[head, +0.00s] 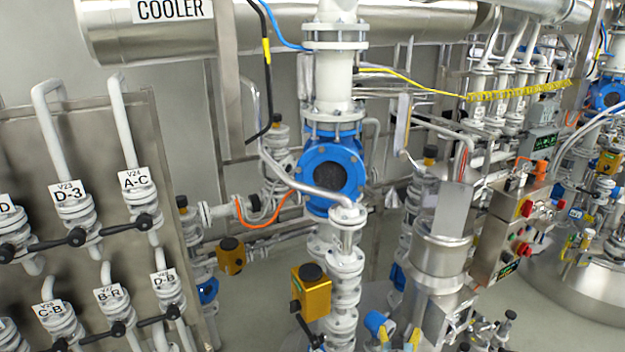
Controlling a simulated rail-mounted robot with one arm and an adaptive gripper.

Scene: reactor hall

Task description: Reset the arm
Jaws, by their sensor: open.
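I cannot make out my arm or my gripper in the head view, so its pose and its distance from the equipment do not show. The task names no other object.
A panel (118,215) with labelled valves stands at left. A COOLER tank (265,30) runs overhead. A blue valve body (328,205) sits on the central white pipe, with a yellow actuator (312,295) below. A steel vessel (441,255) and control boxes (505,235) crowd the right. Bare floor (265,300) shows between.

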